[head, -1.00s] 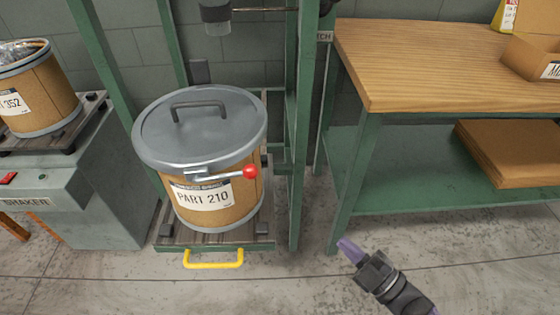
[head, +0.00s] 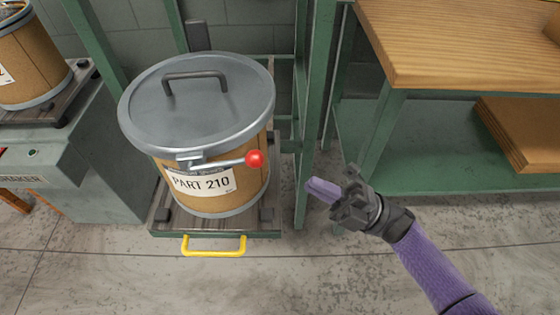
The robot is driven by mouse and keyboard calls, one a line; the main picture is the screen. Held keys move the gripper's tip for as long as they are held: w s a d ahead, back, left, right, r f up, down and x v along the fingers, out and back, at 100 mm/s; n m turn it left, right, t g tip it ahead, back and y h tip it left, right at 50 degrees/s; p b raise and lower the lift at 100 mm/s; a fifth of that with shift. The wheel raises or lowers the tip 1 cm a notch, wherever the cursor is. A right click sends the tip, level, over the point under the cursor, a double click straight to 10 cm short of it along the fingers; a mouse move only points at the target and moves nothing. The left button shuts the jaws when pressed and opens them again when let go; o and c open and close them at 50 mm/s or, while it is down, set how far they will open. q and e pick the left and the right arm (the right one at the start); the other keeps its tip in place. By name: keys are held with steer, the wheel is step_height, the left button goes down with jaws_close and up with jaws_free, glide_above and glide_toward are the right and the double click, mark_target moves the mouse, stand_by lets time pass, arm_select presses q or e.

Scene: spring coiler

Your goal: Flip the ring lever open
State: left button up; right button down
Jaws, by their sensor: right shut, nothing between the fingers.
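The ring lever (head: 223,161) is a thin metal bar with a red ball knob (head: 255,159). It lies across the front of the drum, just below the lid's rim and above the PART 210 label. The drum (head: 240,195) is brown and upright, with a grey metal lid (head: 225,112) and a dark handle on top. My right gripper (head: 310,187) is shut and empty, to the right of the drum and lower than the knob. It is apart from the lever, its fingertips pointing left. My left gripper is not in view.
The drum stands on a low platform (head: 170,228) with a yellow handle (head: 214,251). A green post (head: 301,120) rises right behind it. A wooden-topped bench (head: 450,45) stands at right; another drum (head: 35,60) sits on a machine at left. The floor in front is clear.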

glide_toward(225, 164)
step_height(225, 164, up, 3)
steer(key=w, duration=0.2)
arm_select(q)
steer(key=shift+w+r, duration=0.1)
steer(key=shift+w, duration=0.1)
arm_select(e)
steer(key=shift+a, duration=0.55)
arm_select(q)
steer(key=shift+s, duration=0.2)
